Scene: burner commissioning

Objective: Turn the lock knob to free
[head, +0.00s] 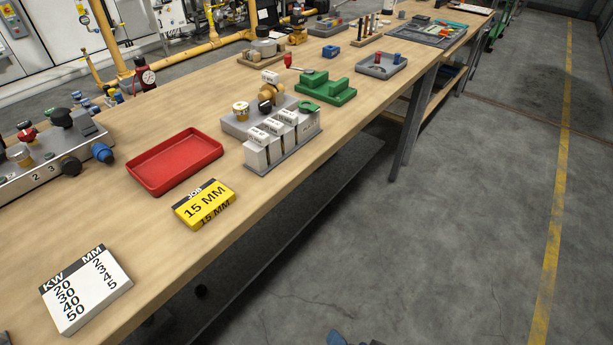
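No knob carries a readable lock label, so I cannot tell which is the lock knob. In the head view, a grey block fixture (236,125) stands mid-table with a small black knob (265,106), a brass-and-white dial (240,108) and a brass fitting (270,92). At the left edge, a grey panel box (40,176) marked 2 and 3 carries a large black knob (62,117), a red knob (27,134), another black knob (70,166) and a blue knob (103,152). Knob settings are too small to read.
A red tray (175,186), a yellow "15 MM" job block (204,205) and a white KW/MM chart block (85,289) are on the wooden table (150,245). Several labelled white blocks (282,133) stand before the fixture. A green stepped block (325,90) is behind. Floor at right is clear.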

